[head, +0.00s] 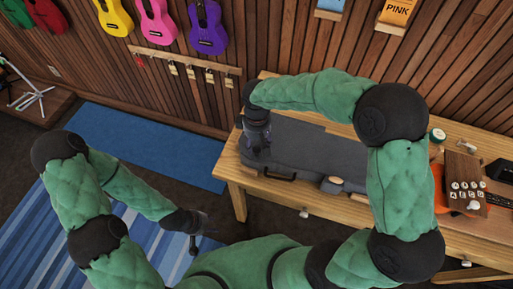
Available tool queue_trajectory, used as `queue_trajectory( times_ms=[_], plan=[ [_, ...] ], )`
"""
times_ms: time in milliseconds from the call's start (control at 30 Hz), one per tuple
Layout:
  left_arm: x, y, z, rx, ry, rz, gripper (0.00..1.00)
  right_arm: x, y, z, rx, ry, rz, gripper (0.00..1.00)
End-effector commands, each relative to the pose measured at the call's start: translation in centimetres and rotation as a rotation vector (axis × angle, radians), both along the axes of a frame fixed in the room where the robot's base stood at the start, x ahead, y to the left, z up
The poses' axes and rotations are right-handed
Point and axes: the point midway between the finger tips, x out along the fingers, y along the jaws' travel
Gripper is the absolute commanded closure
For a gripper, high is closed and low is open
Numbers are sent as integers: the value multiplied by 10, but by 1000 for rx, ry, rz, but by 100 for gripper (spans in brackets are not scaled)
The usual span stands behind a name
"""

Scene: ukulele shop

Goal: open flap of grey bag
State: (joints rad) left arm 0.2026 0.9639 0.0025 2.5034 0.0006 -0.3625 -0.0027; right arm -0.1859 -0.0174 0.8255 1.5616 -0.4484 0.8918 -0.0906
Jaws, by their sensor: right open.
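The grey bag (315,150) lies on the wooden table, long side along the front edge, with a dark handle (280,177) on its front side. It looks closed; its flap cannot be told apart from the rest. My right gripper (256,150) points down at the bag's left end. It is open, but its fingertips are hard to make out and contact with the bag is unclear. My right forearm hides part of the bag's back edge. My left gripper (194,246) hangs low over the floor, left of the table and away from the bag; its fingers are too small to read.
The wooden table (235,172) has a brown board with letter knobs (466,185) and an orange item at the right. Several ukuleles (207,28) and a hook rail (185,62) hang on the slatted wall. Blue mats (150,145) cover the floor at left.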

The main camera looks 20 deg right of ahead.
Motion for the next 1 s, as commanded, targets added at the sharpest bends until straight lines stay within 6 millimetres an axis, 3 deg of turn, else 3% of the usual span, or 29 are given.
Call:
queue_trajectory(
  times_ms=[200, 600, 633, 800, 1000],
  plan=[
    [0, 0, -7, 0, 0, 0, 60, 0, 0, -27, 0, 0, 1, 46],
    [0, 0, -7, 0, 0, 0, 60, 0, 0, -33, 1, -1, 0, 46],
    [0, 0, -7, 0, 0, 0, 60, 0, 0, -33, 1, -1, 0, 49],
    [0, 0, -7, 0, 0, 0, 60, 0, 0, -33, 1, -1, 0, 97],
    [0, 0, -7, 0, 0, 0, 60, 0, 0, -33, 1, 0, 0, 100]
  ],
)
